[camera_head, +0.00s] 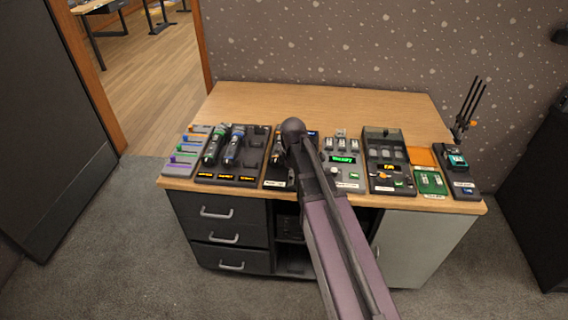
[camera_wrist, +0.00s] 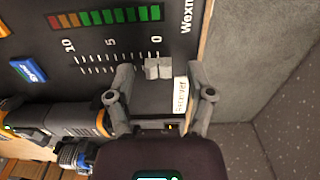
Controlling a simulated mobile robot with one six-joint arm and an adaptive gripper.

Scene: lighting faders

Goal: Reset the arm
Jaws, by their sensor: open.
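My arm (camera_head: 335,225) reaches from the lower right over the desk, and its end is above a dark panel in the middle of the row of devices. The caps sit by the 0 end of a scale on the dark fader panel (camera_wrist: 95,45). The fingers are apart from each other, and I cannot tell whether they touch the caps. A white label (camera_wrist: 181,97) reading "Receiver" lies beside the caps.
A wooden desk (camera_head: 330,98) carries several devices along its front edge, including a radio tray (camera_head: 257,150) at left and a panel with a green display (camera_head: 342,160). An antenna stand (camera_head: 468,110) rises at the right. The desk's back half is clear.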

